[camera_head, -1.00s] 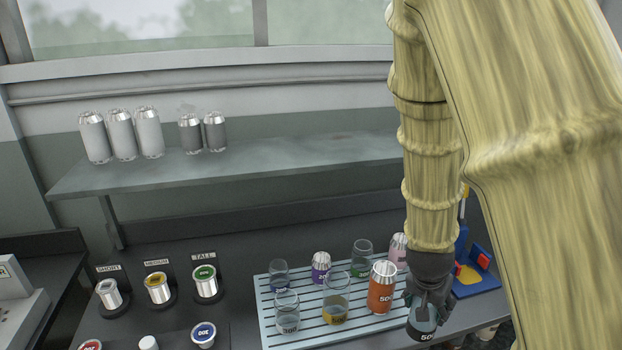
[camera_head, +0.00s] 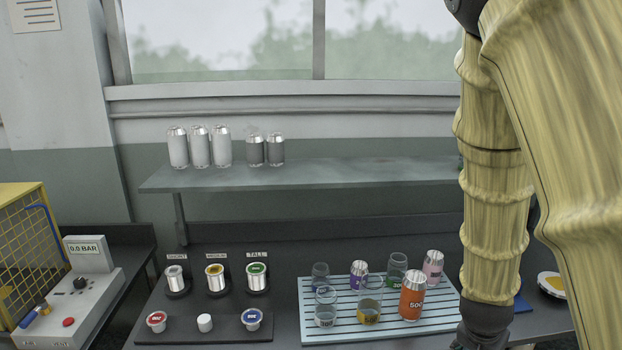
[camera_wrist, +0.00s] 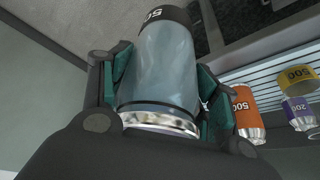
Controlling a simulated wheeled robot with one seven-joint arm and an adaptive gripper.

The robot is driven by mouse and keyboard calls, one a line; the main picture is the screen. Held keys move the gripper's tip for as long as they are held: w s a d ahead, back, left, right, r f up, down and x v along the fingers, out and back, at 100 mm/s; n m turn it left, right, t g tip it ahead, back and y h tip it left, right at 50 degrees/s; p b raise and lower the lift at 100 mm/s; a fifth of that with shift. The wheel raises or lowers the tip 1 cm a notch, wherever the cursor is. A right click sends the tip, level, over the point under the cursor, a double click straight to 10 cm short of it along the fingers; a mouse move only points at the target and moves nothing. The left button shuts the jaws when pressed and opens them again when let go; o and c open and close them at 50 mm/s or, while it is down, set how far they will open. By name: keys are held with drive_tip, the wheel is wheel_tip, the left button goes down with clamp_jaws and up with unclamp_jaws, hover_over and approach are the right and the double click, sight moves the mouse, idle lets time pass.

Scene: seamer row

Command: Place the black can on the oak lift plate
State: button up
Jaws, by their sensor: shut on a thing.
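My gripper (camera_wrist: 165,88) is shut on a can (camera_wrist: 165,65) with a clear grey body, a black band marked 500 and a silver rim. Its teal pads press the can from both sides in the wrist view. In the head view my gripper (camera_head: 486,334) shows only in part at the bottom edge, and the held can is out of frame. I cannot make out an oak lift plate for certain. A round white and yellow piece (camera_head: 551,284) lies on the bench at the right, partly behind my arm.
A slatted light-blue tray (camera_head: 345,337) holds several cans and clear vessels, including an orange can (camera_head: 412,298). Labelled spools (camera_head: 216,280) stand left of it. A pressure box (camera_head: 88,255) and yellow cage (camera_head: 25,245) are at far left. A shelf (camera_head: 330,172) hangs above.

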drive_tip(key=shift+s+a+f, duration=0.1)
drive_tip(key=shift+f, duration=0.1)
drive_tip(key=w+a+f+n+t+y, duration=0.1)
drive_tip(key=w+a+f+n, duration=0.1)
drive_tip(key=a+f+n, duration=0.3)
drive_tip(key=w+a+f+n+y, duration=0.2)
drive_tip(key=a+f+n, duration=0.3)
drive_tip(key=a+f, duration=0.5)
drive_tip(key=shift+a+f+t+y, duration=0.2)
drive_tip(key=shift+a+t+y, duration=0.15)
drive_tip(key=shift+a, duration=0.9)
